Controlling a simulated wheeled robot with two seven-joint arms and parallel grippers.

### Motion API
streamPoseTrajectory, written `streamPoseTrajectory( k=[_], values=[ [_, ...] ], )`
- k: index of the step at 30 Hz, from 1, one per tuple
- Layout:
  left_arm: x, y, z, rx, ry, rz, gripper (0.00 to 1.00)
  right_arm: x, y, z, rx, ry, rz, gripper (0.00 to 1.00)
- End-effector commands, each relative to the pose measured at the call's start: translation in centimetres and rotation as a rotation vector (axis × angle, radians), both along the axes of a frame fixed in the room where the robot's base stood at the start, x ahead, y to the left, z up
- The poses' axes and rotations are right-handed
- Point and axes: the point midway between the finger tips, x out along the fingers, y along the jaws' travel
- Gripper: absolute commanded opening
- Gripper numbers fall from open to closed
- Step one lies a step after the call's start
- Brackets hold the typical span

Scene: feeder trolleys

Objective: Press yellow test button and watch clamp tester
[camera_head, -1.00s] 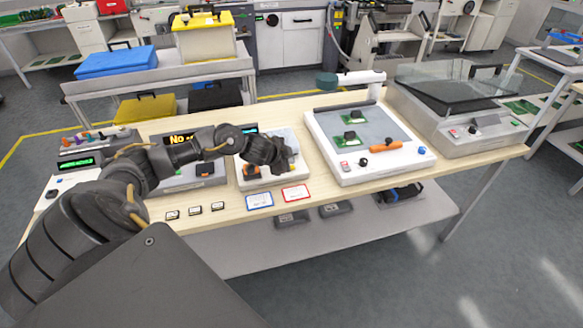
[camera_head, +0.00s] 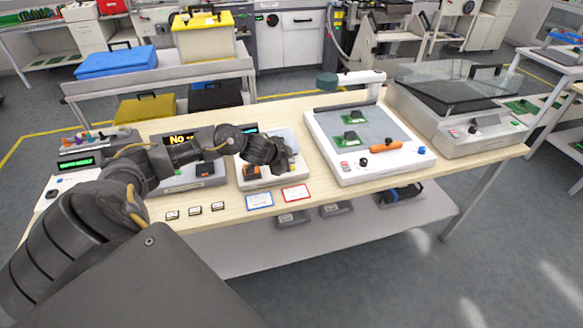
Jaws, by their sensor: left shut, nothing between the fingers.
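My left gripper (camera_head: 281,164) is shut and empty. It hangs low over a white-based unit (camera_head: 262,182) near the middle of the bench and hides much of it. An orange part (camera_head: 251,170) of this unit shows at its left. A small yellowish spot shows beside the fingertips; I cannot tell whether it is the yellow test button or whether the fingers touch it. Left of it stands a grey unit (camera_head: 205,181) with a dark display (camera_head: 181,138) reading "No" in yellow, the rest hidden by my arm. My right gripper is out of view.
A blue-edged card (camera_head: 259,201) and a red-edged card (camera_head: 296,193) lie in front. Several small chips lie to their left. A white station (camera_head: 350,177) with green boards stands to the right, then a glass-lidded machine (camera_head: 470,139). A green-lit box (camera_head: 78,163) stands far left.

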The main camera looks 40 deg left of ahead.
Motion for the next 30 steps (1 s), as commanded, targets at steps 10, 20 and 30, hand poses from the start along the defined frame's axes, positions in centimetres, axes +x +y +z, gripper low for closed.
streamPoseTrajectory(
  k=[10,20,30],
  values=[
    [0.0,0.0,-0.8,0.0,0.001,0.0,0.0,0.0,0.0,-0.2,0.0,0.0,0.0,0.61],
    [0.0,0.0,-0.8,0.0,0.0,0.0,0.0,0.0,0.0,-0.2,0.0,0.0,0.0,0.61],
    [0.0,0.0,-1.1,0.0,0.0,0.0,0.0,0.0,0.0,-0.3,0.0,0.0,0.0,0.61]
  ],
)
